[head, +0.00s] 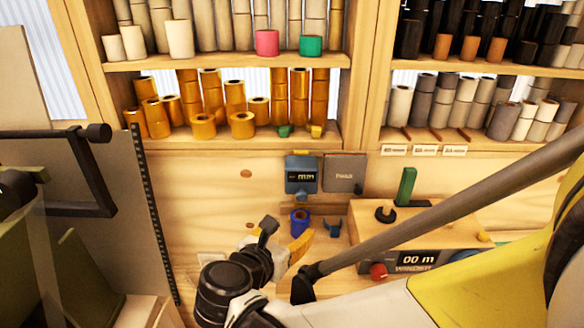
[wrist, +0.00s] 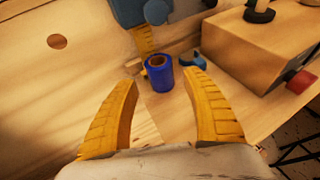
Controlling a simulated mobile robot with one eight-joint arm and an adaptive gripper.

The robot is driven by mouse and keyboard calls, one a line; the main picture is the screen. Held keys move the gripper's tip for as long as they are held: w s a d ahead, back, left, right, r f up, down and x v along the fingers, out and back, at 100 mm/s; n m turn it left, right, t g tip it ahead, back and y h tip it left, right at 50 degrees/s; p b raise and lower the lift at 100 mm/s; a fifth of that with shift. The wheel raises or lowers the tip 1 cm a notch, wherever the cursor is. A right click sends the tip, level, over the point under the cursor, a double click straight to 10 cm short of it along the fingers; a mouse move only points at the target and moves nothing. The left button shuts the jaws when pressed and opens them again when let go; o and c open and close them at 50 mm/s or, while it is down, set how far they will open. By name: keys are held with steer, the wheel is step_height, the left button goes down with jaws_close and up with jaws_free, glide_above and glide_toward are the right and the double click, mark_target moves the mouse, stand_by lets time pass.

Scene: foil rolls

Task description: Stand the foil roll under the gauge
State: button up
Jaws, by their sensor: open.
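A blue foil roll (head: 300,222) stands upright on the wooden bench, its hollow core facing up. It also shows in the wrist view (wrist: 160,76), ahead of and between my fingertips, with no contact visible. The blue-grey gauge (head: 301,174) with a small display is on the wooden back panel, above the roll in the head view. Part of it shows at the top of the wrist view (wrist: 128,10). I cannot tell whether the roll is directly beneath its tip. My gripper (wrist: 161,84) is open and empty, its yellow fingers pointing toward the roll; one finger shows in the head view (head: 302,246).
A small blue bracket (head: 332,228) stands just right of the roll. A wooden winder box (head: 430,228) with a red knob (head: 378,271) is farther right. Shelves of gold, grey and black rolls line the back. Left of the roll, the bench looks mostly clear.

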steer(key=p+v, duration=0.1)
steer(key=v, duration=0.4)
steer(key=shift+s, duration=0.15)
